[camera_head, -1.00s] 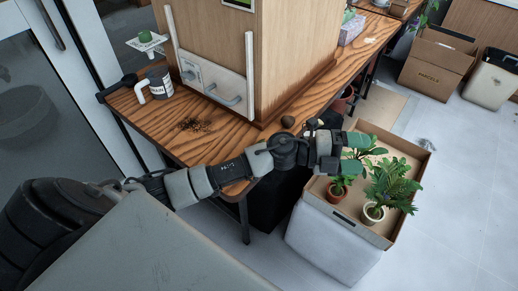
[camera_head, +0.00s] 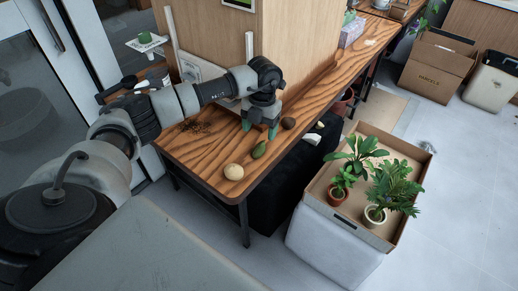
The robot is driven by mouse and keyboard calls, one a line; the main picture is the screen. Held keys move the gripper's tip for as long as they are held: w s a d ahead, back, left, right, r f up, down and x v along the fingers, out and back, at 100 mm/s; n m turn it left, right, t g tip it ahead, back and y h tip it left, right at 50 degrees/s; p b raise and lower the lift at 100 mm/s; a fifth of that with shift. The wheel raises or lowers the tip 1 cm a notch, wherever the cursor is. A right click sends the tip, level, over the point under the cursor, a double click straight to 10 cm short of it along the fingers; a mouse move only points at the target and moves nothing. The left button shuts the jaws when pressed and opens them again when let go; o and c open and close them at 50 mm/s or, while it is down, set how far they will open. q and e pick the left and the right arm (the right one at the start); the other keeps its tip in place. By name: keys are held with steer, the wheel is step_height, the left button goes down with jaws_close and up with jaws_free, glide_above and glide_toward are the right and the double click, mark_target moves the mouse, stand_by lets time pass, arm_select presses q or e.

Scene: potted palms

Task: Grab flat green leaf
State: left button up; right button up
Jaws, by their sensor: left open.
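A small green leaf-shaped thing (camera_head: 259,149), which looks like the flat green leaf, lies on the wooden table (camera_head: 205,152) near its front edge. My left gripper (camera_head: 260,127) points down just behind it, over the table. Its two green-tipped fingers are apart, with nothing visible between them. I cannot tell whether the fingertips touch the table. My right gripper is not in view.
A round beige thing (camera_head: 234,172) and a brown round thing (camera_head: 288,122) lie near the leaf. Dark crumbs (camera_head: 195,127) are scattered to the left. A wooden cabinet (camera_head: 300,45) stands behind. A cardboard tray (camera_head: 343,217) with potted plants (camera_head: 384,190) stands right.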

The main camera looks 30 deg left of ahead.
mark_target(259, 147)
arm_select(q)
steer(key=f, duration=0.6)
steer(key=shift+s+d+f, duration=0.2)
steer(key=shift+s+f, duration=0.05)
steer(key=shift+s, duration=0.1)
steer(key=shift+c, duration=0.4)
steer(key=c, duration=0.9)
